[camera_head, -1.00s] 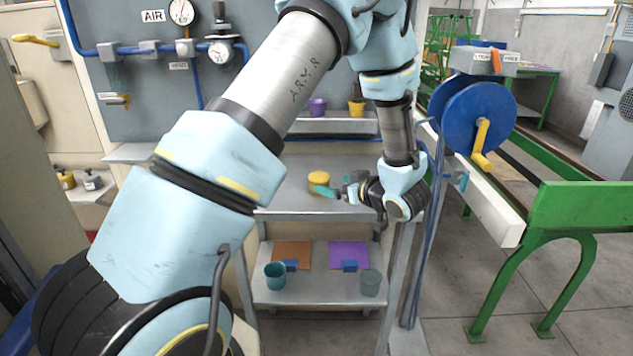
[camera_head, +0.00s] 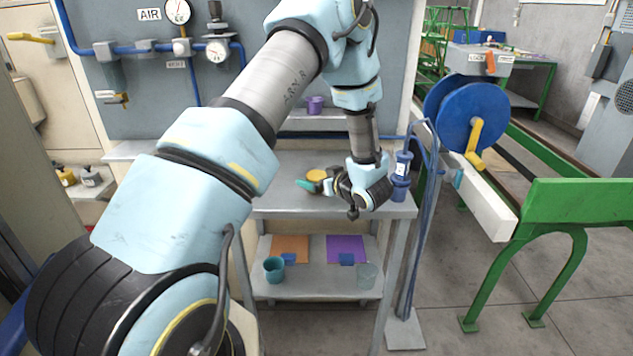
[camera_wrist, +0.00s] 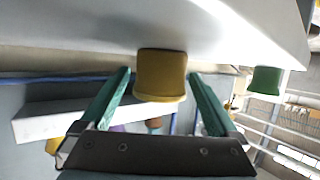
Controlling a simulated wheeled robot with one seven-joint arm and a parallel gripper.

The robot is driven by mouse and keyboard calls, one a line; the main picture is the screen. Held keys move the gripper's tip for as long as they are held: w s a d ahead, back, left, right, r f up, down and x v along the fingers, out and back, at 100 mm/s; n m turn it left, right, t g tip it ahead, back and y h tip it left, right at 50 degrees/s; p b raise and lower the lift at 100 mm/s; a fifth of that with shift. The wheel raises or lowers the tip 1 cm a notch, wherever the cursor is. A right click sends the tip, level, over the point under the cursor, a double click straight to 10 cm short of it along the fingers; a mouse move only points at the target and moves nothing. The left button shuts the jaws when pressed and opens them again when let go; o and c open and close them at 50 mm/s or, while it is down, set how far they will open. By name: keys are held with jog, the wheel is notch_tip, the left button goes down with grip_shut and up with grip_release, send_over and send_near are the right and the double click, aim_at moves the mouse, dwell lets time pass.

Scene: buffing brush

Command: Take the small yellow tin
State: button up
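The small yellow tin (camera_head: 317,174) stands on the grey middle shelf of the rack, its near side partly hidden by my gripper in the head view. In the wrist view, which is upside down, the tin (camera_wrist: 162,74) appears between the two teal fingers. My gripper (camera_head: 307,186) is level with the shelf top and close to the tin. Its fingers (camera_wrist: 160,78) are apart, with a visible gap on each side of the tin. I cannot tell how far the tin reaches in between them.
A blue bottle (camera_head: 401,172) stands right of my wrist on the same shelf. A green container (camera_wrist: 266,80) shows in the wrist view. A purple cup (camera_head: 315,105) is on the upper shelf. The lower shelf holds a teal cup (camera_head: 274,269) and a translucent cup (camera_head: 367,275).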

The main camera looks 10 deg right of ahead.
jog(key=c, duration=1.3)
jog(key=shift+o, duration=0.2)
jog(key=shift+r, duration=0.1)
